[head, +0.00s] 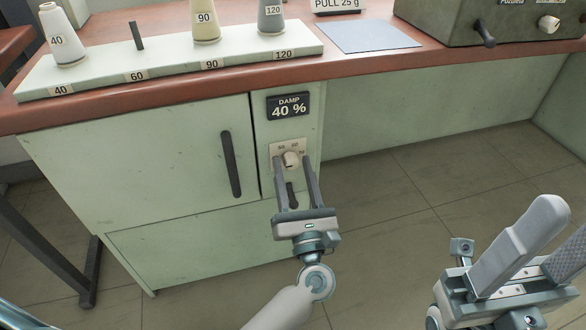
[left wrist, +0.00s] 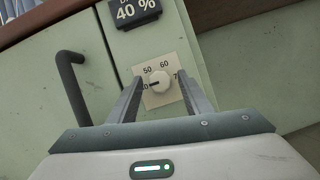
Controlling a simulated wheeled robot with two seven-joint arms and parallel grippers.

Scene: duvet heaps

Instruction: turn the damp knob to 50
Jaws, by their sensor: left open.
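The damp knob (head: 291,159) is a small cream dial on a pale plate on the cabinet front. Its plate is marked 50, 60 and 70, with a partly hidden 40 at left. In the left wrist view, the knob (left wrist: 158,82) has a dark pointer towards the left mark. The display (head: 288,106) above reads DAMP 40 %. My left gripper (head: 293,163) is open, its fingers on either side of the knob; contact is not clear. My right gripper (head: 562,222) is at the lower right, away from the knob, with a gap between its fingers.
A dark vertical handle (head: 231,164) is left of the knob. Above, the wooden worktop (head: 360,68) carries a pale rack (head: 110,83) with numbered cones, a blue-grey mat (head: 368,36) and a dark box (head: 460,22). The floor to the right is clear.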

